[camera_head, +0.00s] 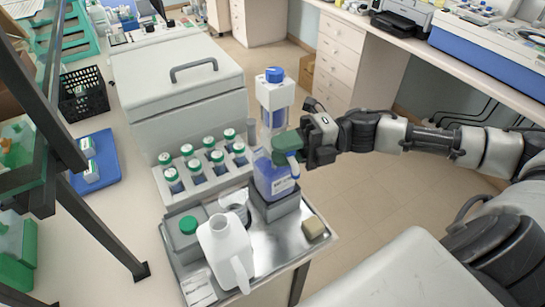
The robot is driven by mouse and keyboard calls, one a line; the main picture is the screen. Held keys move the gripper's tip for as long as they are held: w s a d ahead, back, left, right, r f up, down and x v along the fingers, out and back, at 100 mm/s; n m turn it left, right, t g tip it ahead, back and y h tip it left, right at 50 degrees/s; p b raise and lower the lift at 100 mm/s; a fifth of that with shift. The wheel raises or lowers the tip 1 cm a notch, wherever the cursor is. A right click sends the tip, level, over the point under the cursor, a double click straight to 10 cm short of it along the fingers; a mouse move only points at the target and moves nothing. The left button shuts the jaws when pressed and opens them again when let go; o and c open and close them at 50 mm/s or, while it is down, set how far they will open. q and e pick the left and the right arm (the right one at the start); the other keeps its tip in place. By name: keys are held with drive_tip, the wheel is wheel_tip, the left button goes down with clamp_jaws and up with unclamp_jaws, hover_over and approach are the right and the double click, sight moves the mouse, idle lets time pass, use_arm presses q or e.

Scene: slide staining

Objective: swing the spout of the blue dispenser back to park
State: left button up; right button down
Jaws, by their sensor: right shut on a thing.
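The blue dispenser (271,179) is a clear bottle of blue liquid with a white label. It stands upright on a grey block (284,210) at the back right of a metal tray. Its green head (287,152) is at the top, with a pale blue spout (293,166) on the right side. My right gripper (304,153) comes in from the right at head height and is shut on the spout. The fingertips partly hide the contact. My left gripper is not in view.
A white jug (229,252), a clear beaker (235,199) and a sponge (313,229) share the metal tray (275,249). A rack of green-capped bottles (209,155) is left of the dispenser. A blue-capped container (274,92) stands behind. Open floor lies to the right.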

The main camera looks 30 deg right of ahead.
drive_tip(key=shift+s+d+n+g+b, duration=0.1)
drive_tip(key=shift+d+n+g+b, duration=0.35)
drive_tip(key=shift+g, duration=0.4)
drive_tip(key=shift+d+n+g+b, duration=0.25)
drive_tip(key=shift+n+g+b, duration=0.15)
drive_tip(key=shift+n+g, duration=0.35)
drive_tip(key=c, duration=0.9)
unclamp_jaws()
drive_tip(key=d+b, duration=0.4)
drive_tip(key=d, duration=0.7)
